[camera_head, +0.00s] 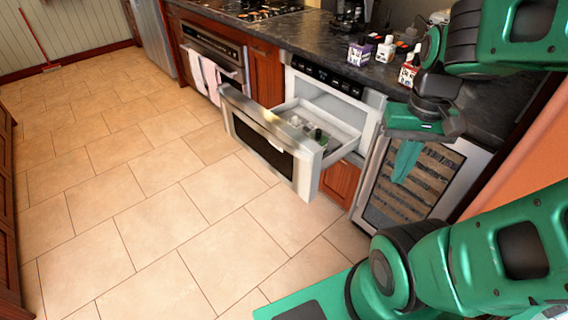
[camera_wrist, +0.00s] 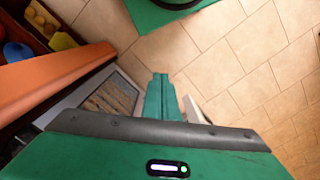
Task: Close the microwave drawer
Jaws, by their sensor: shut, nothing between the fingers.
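The microwave drawer (camera_head: 262,138) is pulled well out from its cabinet below the counter in the head view. Its front has a dark window in a steel frame, and some items lie inside its white tray (camera_head: 345,132). My gripper (camera_head: 403,162) is to the right of the drawer, apart from it, in front of the wine cooler, with its fingers pointing down. In the wrist view my gripper (camera_wrist: 159,82) has its fingers together and empty. A pale edge to the right of the fingers there may be part of the drawer; I cannot tell.
A wine cooler (camera_head: 392,200) with a glass door stands right of the drawer. The counter (camera_head: 310,40) holds small boxes and bottles. An oven (camera_head: 213,52) with towels is to the left. The tiled floor (camera_head: 150,190) in front is clear.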

